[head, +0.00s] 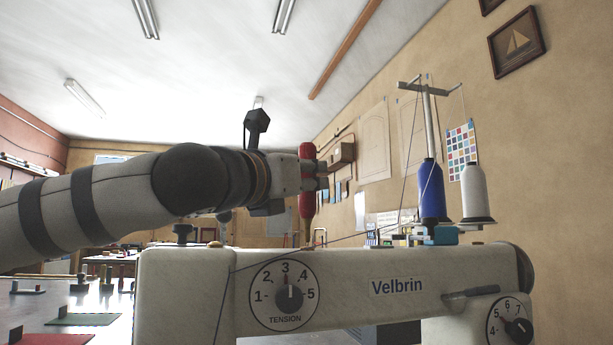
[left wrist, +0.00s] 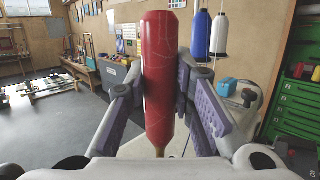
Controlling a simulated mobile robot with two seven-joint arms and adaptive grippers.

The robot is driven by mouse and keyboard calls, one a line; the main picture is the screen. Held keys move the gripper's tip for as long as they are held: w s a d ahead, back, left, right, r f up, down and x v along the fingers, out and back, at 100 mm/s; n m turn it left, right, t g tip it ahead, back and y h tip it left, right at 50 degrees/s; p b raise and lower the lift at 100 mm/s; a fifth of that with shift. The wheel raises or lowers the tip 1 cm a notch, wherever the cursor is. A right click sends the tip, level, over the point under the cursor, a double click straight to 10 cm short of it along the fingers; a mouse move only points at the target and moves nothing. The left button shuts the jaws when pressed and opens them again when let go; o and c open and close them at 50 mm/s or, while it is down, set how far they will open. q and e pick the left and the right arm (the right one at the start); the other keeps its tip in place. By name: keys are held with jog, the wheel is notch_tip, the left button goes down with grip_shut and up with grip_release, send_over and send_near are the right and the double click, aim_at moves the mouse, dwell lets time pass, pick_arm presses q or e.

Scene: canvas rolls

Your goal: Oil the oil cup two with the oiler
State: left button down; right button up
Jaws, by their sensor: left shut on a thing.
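My left gripper (head: 313,178) is shut on the red oiler (head: 306,206) and holds it above the top of the cream sewing machine (head: 360,265). The oiler is upright, with its thin spout pointing down at the machine's top. In the left wrist view the red oiler (left wrist: 159,75) stands between the purple-padded fingers (left wrist: 160,100), and the start of its spout shows at the bottom. Small fittings (head: 322,238) stand on the machine's top near the spout. I cannot tell which is oil cup two, or whether the spout touches anything. My right gripper is not in view.
A blue thread cone (head: 431,190) and a white one (head: 474,192) stand on the machine's right, under a thread stand (head: 428,120). A thread runs low across the machine's top. A black knob (head: 182,232) stands at its left end. Green drawers (left wrist: 292,108) stand at right.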

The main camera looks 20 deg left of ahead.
aim_at(304, 144)
pick_arm(q)
jog(key=shift+f, duration=0.55)
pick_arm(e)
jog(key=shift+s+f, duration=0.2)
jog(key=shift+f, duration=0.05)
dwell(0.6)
pick_arm(q)
jog(key=shift+r, duration=0.1)
jog(key=r+p, duration=0.3)
jog(key=r, duration=0.3)
jog(key=shift+s+p, duration=0.2)
jog(key=shift+p, duration=0.2)
jog(key=shift+r+p, duration=0.5)
jog(key=shift+r, duration=0.15)
jog(key=shift+w, duration=0.1)
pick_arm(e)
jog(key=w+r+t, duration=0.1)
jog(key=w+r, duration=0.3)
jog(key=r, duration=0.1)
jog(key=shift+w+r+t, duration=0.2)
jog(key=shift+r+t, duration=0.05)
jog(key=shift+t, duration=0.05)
pick_arm(q)
jog(key=shift+w+f, duration=0.1)
jog(key=shift+f, duration=0.05)
